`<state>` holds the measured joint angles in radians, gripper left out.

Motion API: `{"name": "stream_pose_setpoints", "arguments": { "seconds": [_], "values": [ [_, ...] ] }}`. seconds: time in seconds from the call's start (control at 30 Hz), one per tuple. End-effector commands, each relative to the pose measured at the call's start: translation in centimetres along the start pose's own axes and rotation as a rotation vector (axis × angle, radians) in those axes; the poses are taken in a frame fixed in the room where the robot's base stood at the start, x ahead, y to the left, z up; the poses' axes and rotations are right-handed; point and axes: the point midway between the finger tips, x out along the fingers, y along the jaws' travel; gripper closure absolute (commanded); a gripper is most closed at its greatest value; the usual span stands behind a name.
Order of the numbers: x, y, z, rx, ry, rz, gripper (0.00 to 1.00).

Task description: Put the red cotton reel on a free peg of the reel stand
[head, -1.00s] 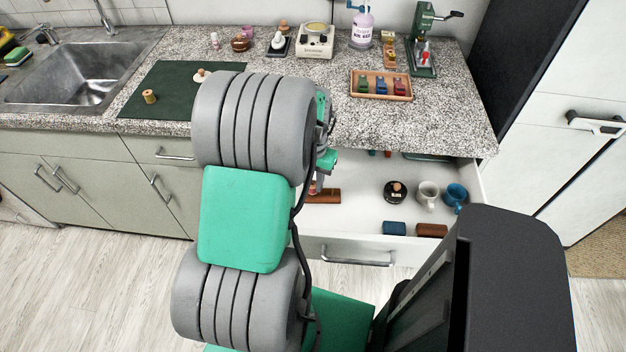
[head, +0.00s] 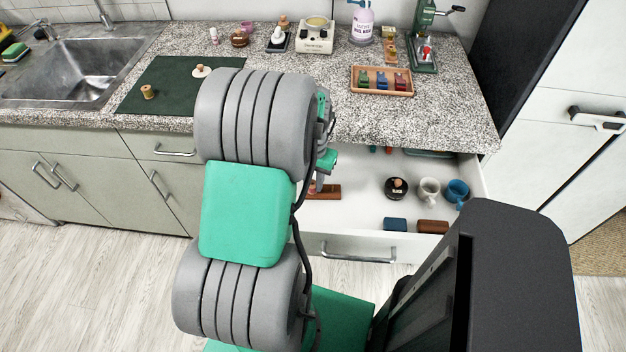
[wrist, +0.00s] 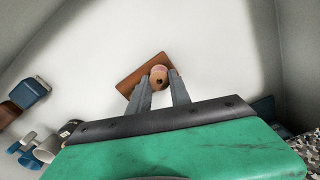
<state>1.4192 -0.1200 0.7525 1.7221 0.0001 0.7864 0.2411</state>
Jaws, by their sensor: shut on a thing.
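My gripper (wrist: 162,83) is shut on a small round reel (wrist: 158,76) with a tan end, a dark centre and a reddish edge, seen end-on in the wrist view. Beside and below it is a flat brown wooden piece (wrist: 133,80) on the white drawer floor, which also shows in the head view (head: 328,192). I see no pegs on it and cannot tell whether it is the reel stand, or whether the reel touches it. In the head view, my arm hides most of the gripper and the reel.
The open drawer (head: 352,212) also holds a black round item (head: 396,188), a white mug (head: 429,189), a blue mug (head: 457,191), and blue (head: 394,224) and brown (head: 432,227) blocks. The counter edge (head: 420,148) overhangs its back. A tray (head: 381,94) stands above.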

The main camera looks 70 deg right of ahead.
Motion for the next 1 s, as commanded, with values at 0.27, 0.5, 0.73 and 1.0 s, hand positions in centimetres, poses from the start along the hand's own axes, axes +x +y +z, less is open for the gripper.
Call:
{"name": "stream_pose_setpoints", "arguments": {
  "seconds": [0.27,0.5,0.73,1.0],
  "values": [
    [0.0,0.0,0.0,0.0,0.0,0.0,0.64],
    [0.0,0.0,0.0,0.0,0.0,0.0,0.5],
    [-0.5,0.0,0.0,0.0,0.001,0.0,0.5],
    [-5.7,0.0,-0.1,0.0,0.004,-0.001,0.5]
  ]
}}
